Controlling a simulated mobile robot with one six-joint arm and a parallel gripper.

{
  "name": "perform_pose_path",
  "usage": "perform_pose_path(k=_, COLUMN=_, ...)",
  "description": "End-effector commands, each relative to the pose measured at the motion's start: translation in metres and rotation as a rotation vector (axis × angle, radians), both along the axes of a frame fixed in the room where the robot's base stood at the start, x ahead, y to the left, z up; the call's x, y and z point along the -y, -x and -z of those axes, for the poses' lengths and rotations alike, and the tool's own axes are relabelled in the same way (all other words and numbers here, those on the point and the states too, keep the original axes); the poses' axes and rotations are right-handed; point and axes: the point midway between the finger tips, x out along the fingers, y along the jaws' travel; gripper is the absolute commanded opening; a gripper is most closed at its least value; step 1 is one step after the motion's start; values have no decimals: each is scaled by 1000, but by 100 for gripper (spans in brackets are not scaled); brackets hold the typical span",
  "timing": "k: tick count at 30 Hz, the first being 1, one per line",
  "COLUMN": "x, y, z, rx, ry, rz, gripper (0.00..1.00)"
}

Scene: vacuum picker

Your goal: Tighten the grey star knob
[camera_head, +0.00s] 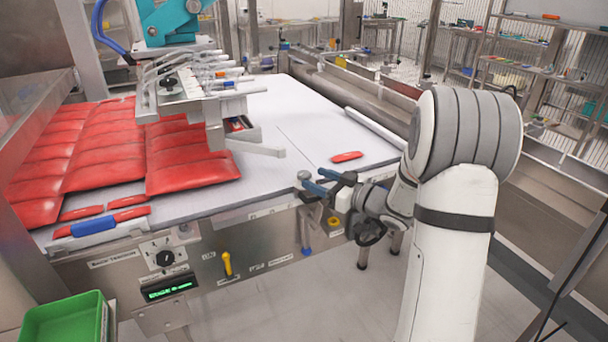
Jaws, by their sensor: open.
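A small grey knob (304,176) stands at the front edge of the white work table (300,110), right of the picker head. Its star shape is too small to make out. My gripper (314,179) comes in from the right with its two blue fingers open, their tips close to the knob's right side. I cannot tell whether they touch it. Nothing shows between the fingers.
Red packs (190,170) cover the left of the table, under the picker head (190,100). A loose red piece (347,156) lies behind my gripper. A yellow lever (227,264) sticks out of the front panel. A green bin (65,318) stands lower left.

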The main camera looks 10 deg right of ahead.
Motion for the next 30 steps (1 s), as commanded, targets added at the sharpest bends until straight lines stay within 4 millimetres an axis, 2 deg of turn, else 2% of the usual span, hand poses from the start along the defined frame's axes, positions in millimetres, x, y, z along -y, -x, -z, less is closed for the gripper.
perform_pose_path(k=3, x=-15, y=-15, z=0, rx=-1, ry=1, rz=-3, gripper=55)
perform_pose_path(k=9, x=-31, y=-32, z=0, rx=-1, ry=1, rz=-1, gripper=55)
perform_pose_path(k=20, x=-34, y=-37, z=0, rx=-1, ry=1, rz=3, gripper=55)
perform_pose_path(k=30, x=-34, y=-37, z=0, rx=-1, ry=2, rz=3, gripper=27)
